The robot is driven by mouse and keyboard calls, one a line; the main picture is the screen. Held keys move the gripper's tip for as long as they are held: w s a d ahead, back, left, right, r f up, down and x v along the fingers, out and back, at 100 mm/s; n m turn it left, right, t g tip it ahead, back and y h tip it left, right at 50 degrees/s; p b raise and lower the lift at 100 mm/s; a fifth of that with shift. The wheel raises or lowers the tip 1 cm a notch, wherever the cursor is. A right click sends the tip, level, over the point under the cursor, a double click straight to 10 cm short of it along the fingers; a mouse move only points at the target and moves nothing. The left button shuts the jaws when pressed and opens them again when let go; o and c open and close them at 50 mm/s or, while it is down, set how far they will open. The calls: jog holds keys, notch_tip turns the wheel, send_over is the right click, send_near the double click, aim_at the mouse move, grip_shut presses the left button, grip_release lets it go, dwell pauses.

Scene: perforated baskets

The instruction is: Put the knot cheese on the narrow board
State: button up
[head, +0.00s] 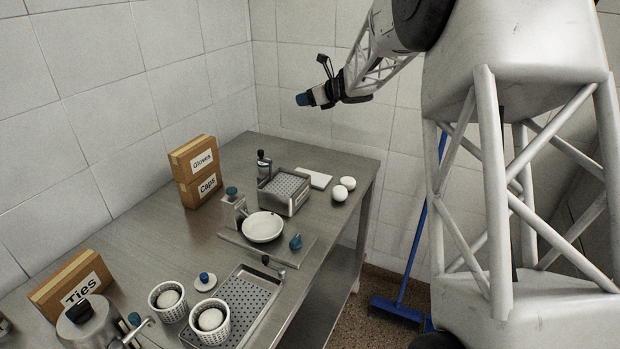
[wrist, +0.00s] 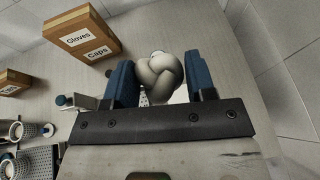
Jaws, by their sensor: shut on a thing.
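The knot cheese (wrist: 160,76) is a pale, knotted ball. In the wrist view it sits between the blue fingers of my gripper (wrist: 162,82), which is shut on it. In the head view my gripper (head: 304,99) is high above the far end of the steel table, and the cheese cannot be made out clearly there. A small flat white board (head: 315,177), likely the narrow board, lies at the far end of the table, beside a perforated metal box, well below my gripper. In the wrist view the cheese and fingers hide most of what lies beneath.
Two white rounded pieces (head: 345,188) lie near the table's right edge. The perforated metal box (head: 300,203) is left of the board. A scale with a white dish (head: 262,228), stacked cartons (head: 196,170) and two perforated cups (head: 190,310) with white balls stand nearer. Tiled walls close the far side.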

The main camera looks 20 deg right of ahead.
jog(key=shift+w+d+n+g+y, duration=0.25)
jog(key=shift+d+n+g+y, duration=0.15)
jog(key=shift+d+n, duration=0.1)
jog(key=shift+w+d+n+g+y, duration=0.2)
jog(key=shift+d+n+g+y, duration=0.1)
jog(key=shift+d+n+y, duration=0.15)
notch_tip(320, 180, down, 18)
jog(key=shift+f, duration=3.1)
jog(key=shift+f, duration=1.9)
jog(key=shift+f, duration=0.1)
jog(key=o, duration=0.9)
